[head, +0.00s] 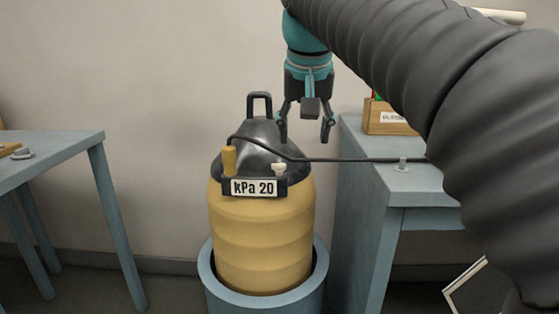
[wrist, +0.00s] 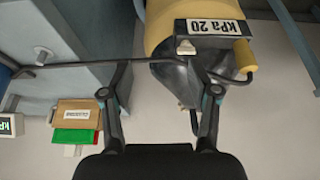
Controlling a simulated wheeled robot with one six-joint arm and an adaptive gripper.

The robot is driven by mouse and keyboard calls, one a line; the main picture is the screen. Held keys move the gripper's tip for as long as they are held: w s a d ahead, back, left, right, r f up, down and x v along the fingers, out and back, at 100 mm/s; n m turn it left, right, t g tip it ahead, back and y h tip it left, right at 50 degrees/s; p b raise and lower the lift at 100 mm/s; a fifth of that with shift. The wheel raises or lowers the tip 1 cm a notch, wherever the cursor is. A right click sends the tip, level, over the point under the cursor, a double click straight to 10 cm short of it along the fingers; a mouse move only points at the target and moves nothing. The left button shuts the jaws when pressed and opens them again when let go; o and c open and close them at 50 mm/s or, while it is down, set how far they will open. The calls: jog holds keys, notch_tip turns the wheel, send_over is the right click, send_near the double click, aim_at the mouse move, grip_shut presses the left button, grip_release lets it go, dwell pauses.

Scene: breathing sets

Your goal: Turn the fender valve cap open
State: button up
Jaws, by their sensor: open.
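The yellow fender (head: 262,235) stands upright in a round blue stand (head: 268,299), with a black domed top (head: 262,150) and a plate reading "kPa 20" (head: 254,188). A small pale cap (head: 279,169) sits on the front right of the top, and a mustard cylinder (head: 229,160) at the front left. I cannot tell for certain which is the valve cap. My gripper (head: 304,136) is open and empty, pointing down above and right of the black top.
A thin black hose (head: 370,159) runs from the fender top to the right blue table (head: 365,190). A wooden box (head: 388,120) and a small grey fitting (head: 402,164) stand on that table. Another blue table (head: 60,148) is at left. Floor shows between it and the fender.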

aim_at(279, 165)
jog(key=w+a+r, duration=0.3)
jog(key=a, duration=0.2)
jog(key=b+x, duration=0.4)
jog(key=x, duration=0.9)
jog(key=shift+d, duration=0.15)
grip_shut()
